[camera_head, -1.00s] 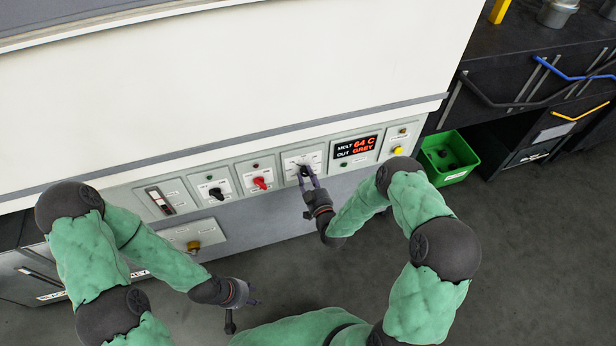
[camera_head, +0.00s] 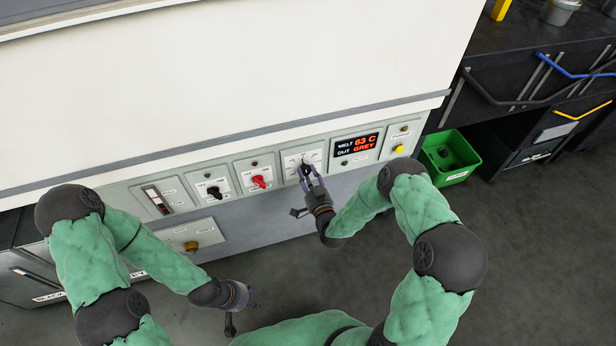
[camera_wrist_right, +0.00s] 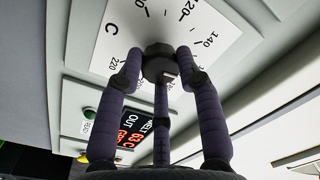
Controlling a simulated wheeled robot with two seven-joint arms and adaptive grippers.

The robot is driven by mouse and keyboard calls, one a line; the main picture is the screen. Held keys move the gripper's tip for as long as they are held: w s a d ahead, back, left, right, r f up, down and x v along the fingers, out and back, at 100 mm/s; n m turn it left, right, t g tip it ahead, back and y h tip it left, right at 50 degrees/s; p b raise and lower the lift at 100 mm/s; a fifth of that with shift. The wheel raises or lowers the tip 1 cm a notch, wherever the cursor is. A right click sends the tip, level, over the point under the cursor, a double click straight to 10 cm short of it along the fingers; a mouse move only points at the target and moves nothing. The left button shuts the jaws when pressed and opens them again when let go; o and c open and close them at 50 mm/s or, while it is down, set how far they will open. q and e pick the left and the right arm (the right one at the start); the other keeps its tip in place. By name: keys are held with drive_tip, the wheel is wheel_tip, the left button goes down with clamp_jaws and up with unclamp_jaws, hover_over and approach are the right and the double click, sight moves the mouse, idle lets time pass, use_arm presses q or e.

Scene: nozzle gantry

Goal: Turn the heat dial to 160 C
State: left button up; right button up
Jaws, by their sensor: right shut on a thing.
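The heat dial (camera_head: 305,167) is a dark round knob on a white scale plate (camera_head: 290,161) in the machine's panel. In the right wrist view, the dial (camera_wrist_right: 158,60) shows between my fingers, with scale numbers such as 120, 140 and 220 around it. Fingers hide part of the scale, and I cannot tell exactly where the dial points. My right gripper (camera_head: 307,175) is shut on the dial; its fingers (camera_wrist_right: 160,66) touch the knob's sides. My left gripper (camera_head: 248,297) hangs low, away from the panel; its finger opening is unclear.
The display (camera_head: 357,148) beside the dial reads MELT 63 C, OUT GREY. Left of the dial are a red knob (camera_head: 258,181) and a black knob (camera_head: 215,192). A yellow button (camera_head: 398,149) is at right. A green bin (camera_head: 447,158) stands on the floor.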

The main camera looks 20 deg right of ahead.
drive_tip(key=shift+w+r+m, duration=0.1)
drive_tip(key=shift+r+m, duration=0.05)
drive_tip(key=shift+m, duration=0.45)
drive_tip(key=shift+d+m, duration=0.1)
drive_tip(key=shift+m, duration=0.2)
drive_tip(key=o, duration=1.2)
drive_tip(key=shift+c, duration=0.2)
drive_tip(key=shift+s, duration=0.6)
drive_tip(key=s, duration=1)
drive_tip(key=shift+s+d+f, duration=0.2)
drive_tip(key=shift+s+d, duration=0.15)
drive_tip(key=shift+s, duration=0.05)
